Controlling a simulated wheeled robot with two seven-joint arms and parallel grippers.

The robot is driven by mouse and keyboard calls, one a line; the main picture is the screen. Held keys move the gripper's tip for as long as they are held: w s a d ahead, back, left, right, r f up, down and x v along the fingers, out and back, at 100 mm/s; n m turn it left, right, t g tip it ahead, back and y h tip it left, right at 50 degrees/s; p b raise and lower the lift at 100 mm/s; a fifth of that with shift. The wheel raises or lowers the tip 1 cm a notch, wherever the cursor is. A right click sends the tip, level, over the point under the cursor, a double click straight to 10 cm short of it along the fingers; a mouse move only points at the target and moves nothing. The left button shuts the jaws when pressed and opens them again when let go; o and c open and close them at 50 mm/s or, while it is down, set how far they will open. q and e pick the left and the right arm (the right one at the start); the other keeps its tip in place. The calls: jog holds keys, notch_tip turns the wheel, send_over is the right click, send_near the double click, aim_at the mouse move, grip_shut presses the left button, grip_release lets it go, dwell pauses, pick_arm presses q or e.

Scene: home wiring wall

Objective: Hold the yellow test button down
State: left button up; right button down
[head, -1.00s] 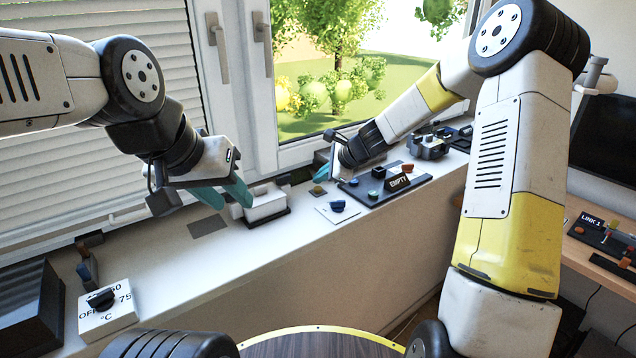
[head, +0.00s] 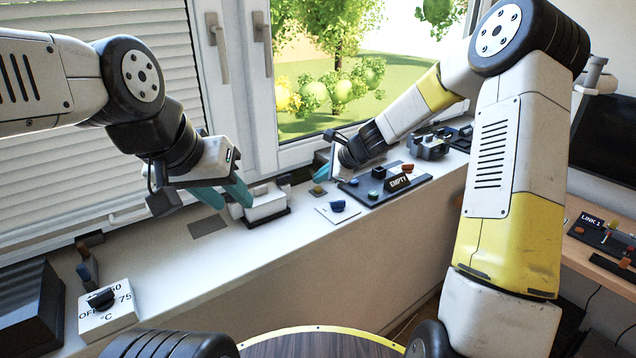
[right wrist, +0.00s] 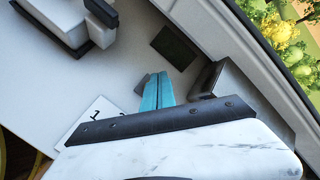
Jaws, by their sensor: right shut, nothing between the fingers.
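The yellow test button (head: 318,189) is small and sits on a dark little plate on the sill, left of the black board. In the head view my right gripper (head: 331,176) points down just behind and above it. In the right wrist view its teal fingers (right wrist: 158,92) are together and empty, with their tips over the edge of a small dark plate; the button itself is hidden there. I cannot tell whether the fingers touch it. My left gripper (head: 237,206) is open, its teal fingers apart beside the white switch box (head: 266,205).
A white plate with a blue knob (head: 338,206) lies in front of the button. A black board (head: 384,190) marked EMPTY is to its right. A flat grey plate (head: 208,225) lies left of the box. A thermostat dial box (head: 108,312) stands at the near left.

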aim_at(321, 189)
jog(key=shift+f, duration=0.15)
jog(key=shift+f, duration=0.25)
jog(key=shift+f, duration=0.5)
dwell(3.3)
jog(key=shift+r, duration=0.9)
jog(key=shift+r, duration=0.1)
jog(key=shift+r, duration=2.45)
